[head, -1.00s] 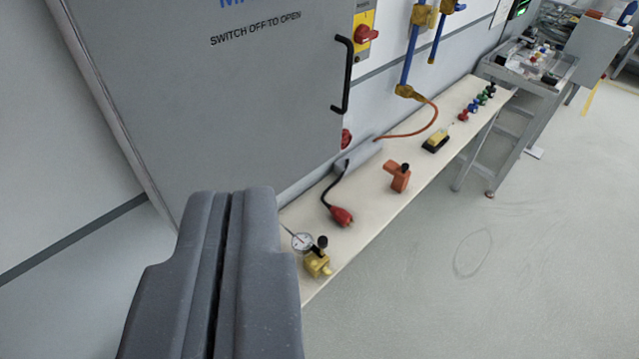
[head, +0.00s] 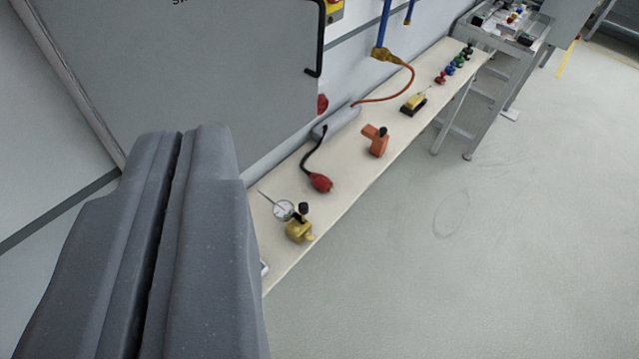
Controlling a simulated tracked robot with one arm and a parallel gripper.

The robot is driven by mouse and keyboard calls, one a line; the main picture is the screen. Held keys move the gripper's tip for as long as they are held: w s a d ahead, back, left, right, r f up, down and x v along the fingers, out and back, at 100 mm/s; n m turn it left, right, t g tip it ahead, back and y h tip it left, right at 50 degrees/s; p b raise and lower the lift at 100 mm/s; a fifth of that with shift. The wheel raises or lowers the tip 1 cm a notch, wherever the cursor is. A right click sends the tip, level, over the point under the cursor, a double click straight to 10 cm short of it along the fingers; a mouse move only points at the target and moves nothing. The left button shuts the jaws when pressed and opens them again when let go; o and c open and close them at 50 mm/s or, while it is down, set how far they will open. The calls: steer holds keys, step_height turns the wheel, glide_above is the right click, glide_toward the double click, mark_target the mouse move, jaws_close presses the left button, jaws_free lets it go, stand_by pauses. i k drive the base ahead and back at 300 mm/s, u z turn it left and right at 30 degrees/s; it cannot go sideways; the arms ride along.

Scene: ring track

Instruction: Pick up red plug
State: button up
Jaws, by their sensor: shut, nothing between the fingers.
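The red plug (head: 320,183) lies on the narrow cream shelf (head: 349,190), at the end of a black cable (head: 307,160). The cable runs back to a grey block (head: 337,122) near the wall. My gripper (head: 185,135) fills the lower left of the head view, large and close to the camera. Its two grey fingers are shut with nothing between them. It is to the left of the plug in the picture and apart from it.
A dial gauge (head: 284,210) with a yellow base (head: 299,230) stands on the near shelf. An orange tool (head: 376,141), a yellow-black item (head: 413,104) and several coloured knobs lie farther along. A grey cabinet (head: 200,70) with a black handle (head: 321,40) stands behind. Floor at right is clear.

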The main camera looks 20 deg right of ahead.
mark_target(321, 182)
steer(key=u, duration=2.8)
steer(key=k, duration=1)
steer(key=z, duration=2.25)
steer(key=i, duration=0.95)
